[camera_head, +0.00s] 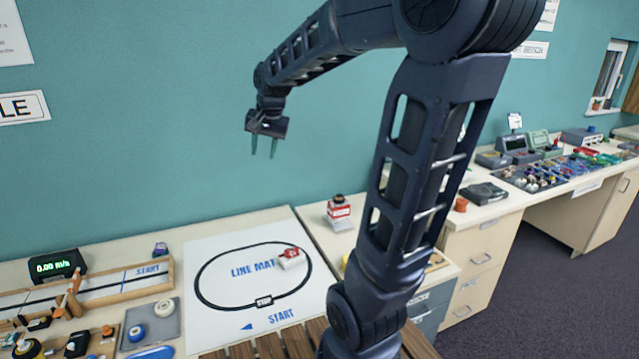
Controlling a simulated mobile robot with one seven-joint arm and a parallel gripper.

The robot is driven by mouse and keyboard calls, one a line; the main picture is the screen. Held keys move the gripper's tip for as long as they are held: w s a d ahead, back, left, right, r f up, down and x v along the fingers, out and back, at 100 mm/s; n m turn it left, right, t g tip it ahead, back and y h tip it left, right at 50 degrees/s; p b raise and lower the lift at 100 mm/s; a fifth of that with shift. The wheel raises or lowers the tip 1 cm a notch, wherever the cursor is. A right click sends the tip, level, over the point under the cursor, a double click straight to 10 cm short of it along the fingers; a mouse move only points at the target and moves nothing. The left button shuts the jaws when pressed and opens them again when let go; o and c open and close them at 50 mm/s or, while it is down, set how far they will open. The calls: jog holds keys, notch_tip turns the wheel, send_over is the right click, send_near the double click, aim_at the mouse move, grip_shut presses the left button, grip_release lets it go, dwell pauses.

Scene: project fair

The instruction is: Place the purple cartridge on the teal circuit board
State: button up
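My gripper (263,149) hangs in front of the teal wall, high above the table with the line mat. Its two fingers point down and stand apart, with nothing visible between them. I cannot make out a purple cartridge or a teal circuit board for certain. Many small parts on the benches are too small to tell, and my arm hides part of the middle.
The line mat (222,322) carries a small red and white car (291,257). A wooden track and a speed display (58,265) stand left. A grey tray (136,333) holds round parts. A red and white box (338,212) stands behind. Electronics crowd the right bench (487,212).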

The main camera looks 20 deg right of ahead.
jog(key=s+d+f+n, duration=0.1)
jog(key=s+d, duration=0.2)
jog(key=s, duration=0.3)
jog(key=s+d+f+n+h, duration=0.1)
jog(key=s+d+n, duration=0.1)
jog(key=s, duration=0.5)
jog(key=s+d+f+n+t, duration=0.1)
jog(key=s+d+n, duration=0.1)
jog(key=s, duration=0.4)
jog(key=shift+s+d+f, duration=0.25)
jog(key=shift+s+d, duration=0.15)
jog(key=shift+d, duration=0.5)
